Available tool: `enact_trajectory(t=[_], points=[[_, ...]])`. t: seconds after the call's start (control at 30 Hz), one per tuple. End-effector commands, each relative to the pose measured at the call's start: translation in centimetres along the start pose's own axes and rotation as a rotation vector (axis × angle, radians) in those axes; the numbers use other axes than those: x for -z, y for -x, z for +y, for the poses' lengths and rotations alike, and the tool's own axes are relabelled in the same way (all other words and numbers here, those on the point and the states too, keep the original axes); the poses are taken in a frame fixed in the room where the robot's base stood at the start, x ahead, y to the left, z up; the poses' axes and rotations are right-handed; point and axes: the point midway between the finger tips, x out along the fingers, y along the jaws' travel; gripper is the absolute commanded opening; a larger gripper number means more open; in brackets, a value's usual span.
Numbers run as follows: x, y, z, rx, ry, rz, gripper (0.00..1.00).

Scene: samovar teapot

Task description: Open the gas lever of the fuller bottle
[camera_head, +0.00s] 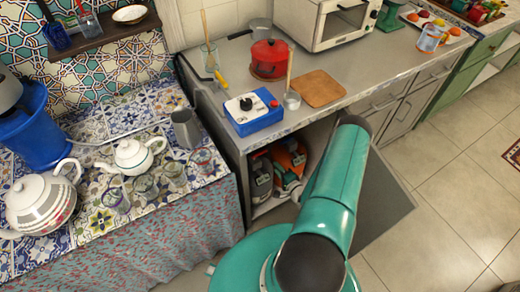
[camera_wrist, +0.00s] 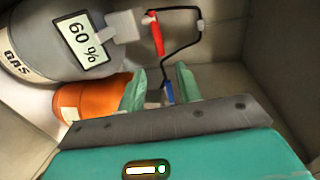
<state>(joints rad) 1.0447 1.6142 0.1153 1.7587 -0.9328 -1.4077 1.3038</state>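In the wrist view, a grey gas bottle (camera_wrist: 45,35) marked GAS has a display (camera_wrist: 83,40) reading 60 %. A red lever (camera_wrist: 156,36) sits on the black hose by its valve. An orange bottle (camera_wrist: 95,102) is below it, and its reading is not visible. A blue lever (camera_wrist: 169,92) shows between the fingers of my gripper (camera_wrist: 160,88), which is open; contact cannot be told. In the head view, the grey bottle (camera_head: 261,180) and orange bottle (camera_head: 288,162) stand inside the low cabinet; my arm hides my gripper there.
The cabinet walls (camera_wrist: 285,75) close in around my gripper. An open cabinet door (camera_head: 385,208) stands to the right of my arm. Above is the counter (camera_head: 345,68) with a blue stove box (camera_head: 254,118), red pot (camera_head: 269,58) and cutting board (camera_head: 318,88). A tiled table with teapots is left.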

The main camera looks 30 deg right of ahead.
Motion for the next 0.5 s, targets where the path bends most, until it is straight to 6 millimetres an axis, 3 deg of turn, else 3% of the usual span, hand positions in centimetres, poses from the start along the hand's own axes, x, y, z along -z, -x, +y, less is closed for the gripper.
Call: enact_trajectory(t=[0.23, 0.5], points=[[-0.1, -1.0, 0.3, 0.007, -0.007, 0.001, 0.34], [-0.1, -5.9, 0.2, 0.007, -0.005, -0.001, 0.34]])
